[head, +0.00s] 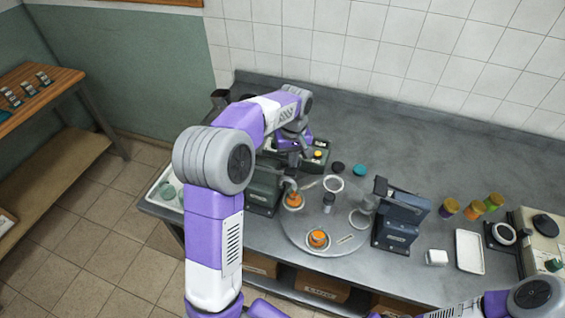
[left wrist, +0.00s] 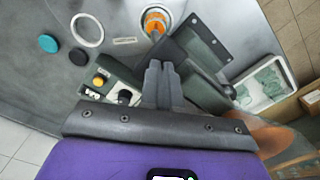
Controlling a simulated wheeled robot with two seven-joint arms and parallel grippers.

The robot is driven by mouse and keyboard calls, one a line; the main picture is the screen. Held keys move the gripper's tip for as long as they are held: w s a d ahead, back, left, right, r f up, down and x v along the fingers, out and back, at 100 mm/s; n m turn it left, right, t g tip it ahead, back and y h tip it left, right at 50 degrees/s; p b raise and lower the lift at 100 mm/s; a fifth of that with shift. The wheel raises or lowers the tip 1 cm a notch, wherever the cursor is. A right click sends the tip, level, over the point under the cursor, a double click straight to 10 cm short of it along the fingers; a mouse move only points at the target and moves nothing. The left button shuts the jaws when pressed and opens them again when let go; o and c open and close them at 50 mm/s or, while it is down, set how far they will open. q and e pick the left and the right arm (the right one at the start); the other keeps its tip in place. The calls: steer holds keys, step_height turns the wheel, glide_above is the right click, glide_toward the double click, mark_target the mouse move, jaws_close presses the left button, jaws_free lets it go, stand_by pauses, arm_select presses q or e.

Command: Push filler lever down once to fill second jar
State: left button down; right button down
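The dark green filler (head: 264,188) stands at the left of the round grey turntable (head: 290,228). It also shows in the left wrist view (left wrist: 208,42). A jar with orange contents (head: 294,201) is at its spout; that jar shows in the left wrist view too (left wrist: 155,22). A second orange-filled jar (head: 317,239) is at the turntable's front. My left gripper (left wrist: 161,68) is beside the filler, fingers together, with nothing seen between them. In the head view it is partly hidden behind my arm. I cannot clearly make out the lever or whether the fingers touch it.
A control box with a yellow button (head: 318,154) is behind the filler. A dark blue machine (head: 400,216) stands right of the turntable. A white tray (head: 469,251) and several coloured jars (head: 473,210) are farther right. The back counter is clear.

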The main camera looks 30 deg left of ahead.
arm_select(q)
steer(key=shift+d+f+b, duration=0.1)
steer(key=shift+f+b, duration=0.8)
steer(key=shift+f, duration=0.7)
steer(key=shift+r, duration=0.1)
steer(key=shift+r+p, duration=2.95)
steer(key=shift+r, duration=0.2)
step_height(320, 180, up, 5)
steer(key=p, duration=0.4)
